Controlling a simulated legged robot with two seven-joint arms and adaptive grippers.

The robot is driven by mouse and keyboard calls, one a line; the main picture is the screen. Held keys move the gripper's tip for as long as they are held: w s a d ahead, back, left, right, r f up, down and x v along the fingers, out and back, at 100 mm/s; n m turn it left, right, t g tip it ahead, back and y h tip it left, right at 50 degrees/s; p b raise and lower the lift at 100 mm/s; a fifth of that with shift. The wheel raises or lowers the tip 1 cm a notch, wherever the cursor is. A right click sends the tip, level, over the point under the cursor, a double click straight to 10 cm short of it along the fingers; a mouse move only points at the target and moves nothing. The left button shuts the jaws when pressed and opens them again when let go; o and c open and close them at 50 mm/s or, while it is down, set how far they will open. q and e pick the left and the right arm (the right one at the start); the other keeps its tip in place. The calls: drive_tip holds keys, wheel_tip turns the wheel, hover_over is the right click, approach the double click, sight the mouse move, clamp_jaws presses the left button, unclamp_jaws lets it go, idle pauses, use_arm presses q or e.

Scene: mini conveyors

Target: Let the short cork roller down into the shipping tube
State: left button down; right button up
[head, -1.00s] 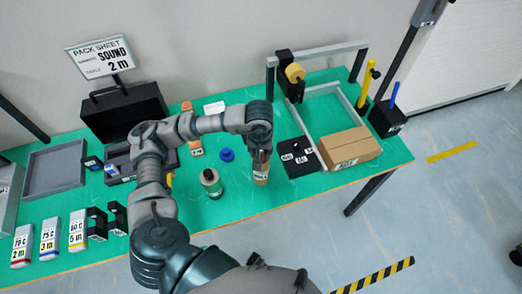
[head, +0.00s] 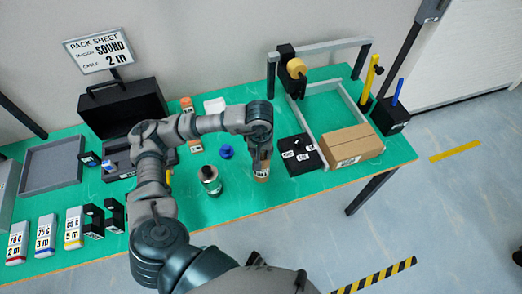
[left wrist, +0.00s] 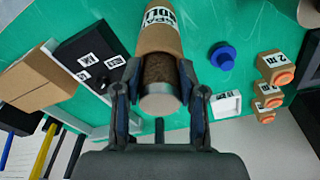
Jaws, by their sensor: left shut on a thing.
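The shipping tube (head: 261,179) is a brown cardboard tube with a printed label, standing on the green table below my left gripper (head: 262,155). In the left wrist view the tube (left wrist: 158,38) is straight beyond my gripper (left wrist: 160,92). The short cork roller (left wrist: 158,70) has a dark cork body and a pale metal end facing the camera. My left gripper is shut on it, one finger on each side. The roller lines up with the tube, and its far end meets the tube's rim; how deep it sits inside is hidden. My right gripper is not in view.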

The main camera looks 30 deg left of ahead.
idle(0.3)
use_arm(q)
drive_tip(key=c, duration=0.6)
unclamp_jaws()
wheel_tip(320, 180, up, 12)
drive_tip(key=s, duration=0.1)
drive_tip(key=shift+d+f, duration=0.15)
drive_tip(key=shift+d, duration=0.1)
drive_tip(key=shift+s, duration=0.1)
idle(0.4)
